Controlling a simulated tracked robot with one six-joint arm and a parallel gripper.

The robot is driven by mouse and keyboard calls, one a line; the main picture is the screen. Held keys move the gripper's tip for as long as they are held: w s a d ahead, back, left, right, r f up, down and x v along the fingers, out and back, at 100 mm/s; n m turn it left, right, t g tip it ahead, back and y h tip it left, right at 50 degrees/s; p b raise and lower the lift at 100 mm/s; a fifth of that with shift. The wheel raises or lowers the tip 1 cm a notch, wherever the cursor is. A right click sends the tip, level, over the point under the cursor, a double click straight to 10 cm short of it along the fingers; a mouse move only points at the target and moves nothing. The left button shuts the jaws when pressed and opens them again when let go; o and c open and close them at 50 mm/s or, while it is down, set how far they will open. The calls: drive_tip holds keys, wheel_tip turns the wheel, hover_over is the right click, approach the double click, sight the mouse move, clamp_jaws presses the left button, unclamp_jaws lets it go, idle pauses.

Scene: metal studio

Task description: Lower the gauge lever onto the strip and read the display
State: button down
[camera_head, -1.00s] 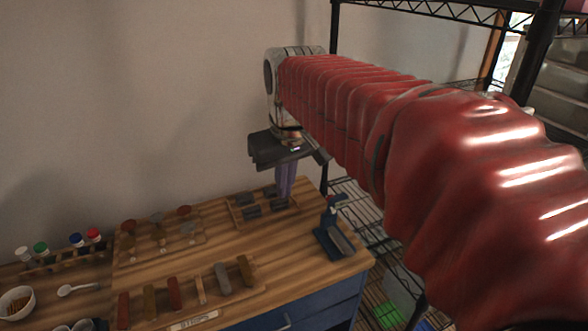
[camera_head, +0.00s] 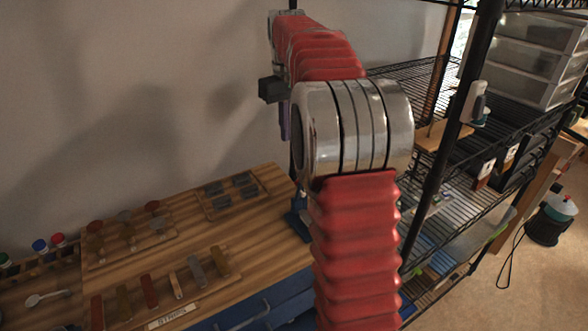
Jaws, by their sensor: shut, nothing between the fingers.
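My gripper (camera_head: 284,124) is partly in view beside the wall, above the back right of the wooden bench. Its purple fingers are shut and hold nothing. A blue bench gauge (camera_head: 297,224) stands at the bench's right end, below my gripper and apart from it. My red-sleeved arm hides most of the gauge, so its lever and display cannot be made out. Several coloured strips (camera_head: 149,291) lie in a row on a rack at the front of the bench. I cannot tell whether a strip sits in the gauge.
Behind the strips are a board of small discs (camera_head: 152,207) and a tray of dark blocks (camera_head: 222,207). Capped bottles (camera_head: 40,246) and a white spoon (camera_head: 46,297) are at left. A black wire shelf (camera_head: 468,195) stands close right of my arm.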

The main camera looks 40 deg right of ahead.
drive_tip(key=shift+d+f, duration=0.1)
drive_tip(key=shift+d, duration=0.1)
drive_tip(key=shift+s+f, duration=0.55)
drive_tip(key=shift+f, duration=1.3)
drive_tip(key=shift+s+f, duration=0.6)
drive_tip(key=shift+f, duration=1.25)
drive_tip(key=shift+s+f, duration=0.55)
drive_tip(key=shift+f, duration=1.3)
drive_tip(key=shift+s+d, duration=0.1)
drive_tip(key=shift+s, duration=0.05)
